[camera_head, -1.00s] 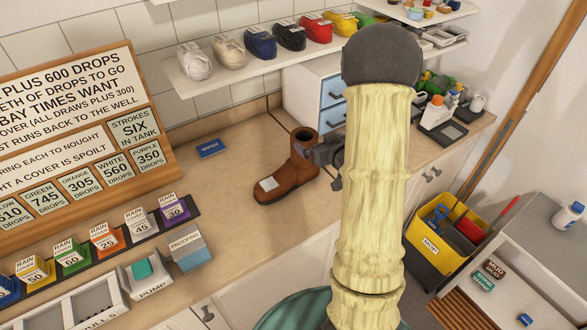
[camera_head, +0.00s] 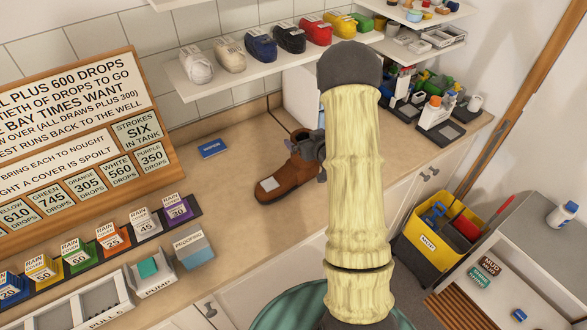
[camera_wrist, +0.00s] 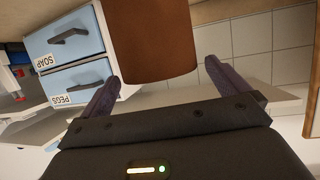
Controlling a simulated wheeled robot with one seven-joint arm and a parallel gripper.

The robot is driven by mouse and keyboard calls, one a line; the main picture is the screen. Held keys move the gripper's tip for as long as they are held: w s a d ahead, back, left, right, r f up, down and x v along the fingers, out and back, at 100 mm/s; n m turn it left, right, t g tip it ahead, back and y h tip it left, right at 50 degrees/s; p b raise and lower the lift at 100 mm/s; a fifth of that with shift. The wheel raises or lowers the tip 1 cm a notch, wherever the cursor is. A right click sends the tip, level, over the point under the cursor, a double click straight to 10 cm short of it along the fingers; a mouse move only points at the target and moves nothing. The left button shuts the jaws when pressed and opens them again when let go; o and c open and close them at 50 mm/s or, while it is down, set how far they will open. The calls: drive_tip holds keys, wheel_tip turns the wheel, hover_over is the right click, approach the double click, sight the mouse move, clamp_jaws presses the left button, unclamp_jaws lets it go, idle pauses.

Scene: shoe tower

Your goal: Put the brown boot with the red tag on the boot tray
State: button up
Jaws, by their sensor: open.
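The brown boot (camera_head: 284,182) stands upright on the wooden counter, its toe toward the lower left with a pale label on it. I cannot make out a red tag. My gripper (camera_head: 308,158) is at the boot's shaft, and my arm hides part of that area. In the wrist view, the brown shaft (camera_wrist: 152,40) shows between and beyond the two dark fingers of my gripper (camera_wrist: 158,85). The fingers are spread with room on both sides. I cannot identify a boot tray in these views.
A blue card (camera_head: 212,148) lies on the counter left of the boot. A sign board (camera_head: 75,140) and a row of rain cover boxes (camera_head: 110,238) stand at the left. A shoe shelf (camera_head: 270,62) hangs behind. A yellow bin (camera_head: 425,243) is at the right.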

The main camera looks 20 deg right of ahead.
drive_tip(key=shift+p+x, duration=0.35)
drive_tip(key=shift+x, duration=0.95)
drive_tip(key=shift+r, duration=0.1)
drive_tip(key=c, duration=1.9)
drive_tip(key=shift+c, duration=0.2)
drive_tip(key=shift+r, duration=0.1)
wheel_tip(320, 180, up, 10)
drive_tip(key=b, duration=0.2)
drive_tip(key=shift+b, duration=0.4)
